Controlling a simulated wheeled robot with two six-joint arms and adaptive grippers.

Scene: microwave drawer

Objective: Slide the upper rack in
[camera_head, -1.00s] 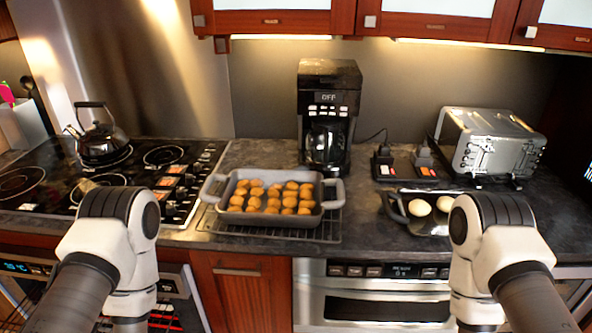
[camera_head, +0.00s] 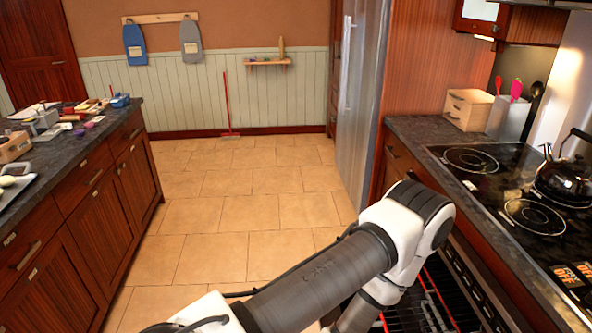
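A dark wire rack (camera_head: 437,300) with a red bar across it shows at the bottom, below the stove front and right of my arm. It seems to stick out from the oven front (camera_head: 482,275). My arm and the picture's edge hide part of it. I cannot tell from this view whether it is the upper rack or how far out it is. My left arm crosses the bottom middle, and its lower link bends down out of the picture beside the rack. Its gripper is out of view. My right gripper is not in view.
A black kettle (camera_head: 566,175) stands on the cooktop (camera_head: 497,180) at the right. A steel fridge (camera_head: 362,95) stands beyond the counter. An island (camera_head: 70,215) with clutter runs along the left. The tiled floor (camera_head: 235,215) between is clear; a red-handled broom (camera_head: 228,110) leans at the back wall.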

